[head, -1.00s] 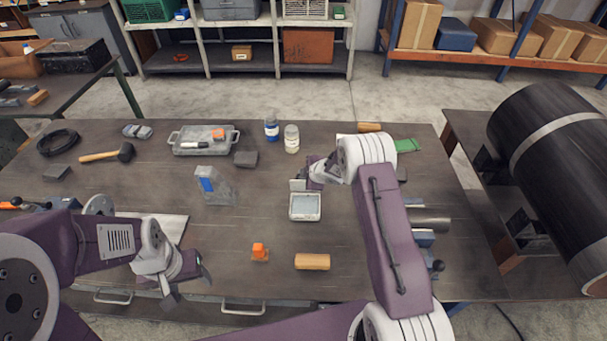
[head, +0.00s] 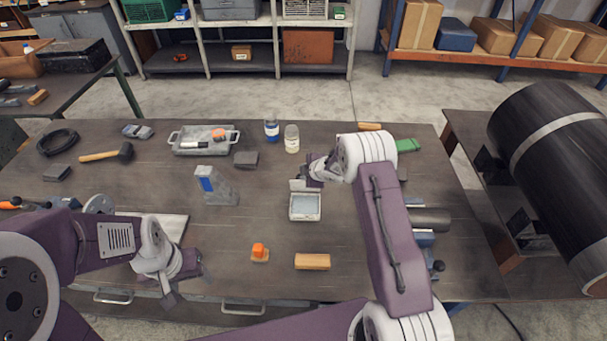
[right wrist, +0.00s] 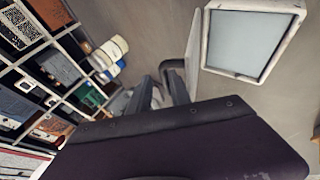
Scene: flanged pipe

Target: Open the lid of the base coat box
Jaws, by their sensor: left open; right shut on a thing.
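The base coat box (head: 305,213) is a small pale box at the middle of the table, with a light grey-blue inside showing. Its lid (head: 299,186) stands raised along the far side. In the right wrist view the box (right wrist: 252,42) shows its open top, and the lid (right wrist: 193,48) is seen nearly edge-on beside it. My right gripper (head: 314,172) is shut at the lid, behind the box; its dark fingers (right wrist: 168,84) partly hide the grip. My left gripper (head: 185,279) is open and empty over the table's front left, far from the box.
An orange-topped piece (head: 259,253) and a wooden block (head: 312,262) lie in front of the box. A grey block with a blue patch (head: 216,187) stands left. Two jars (head: 292,139) and a tray (head: 204,140) are behind. A large black pipe (head: 555,165) lies at right.

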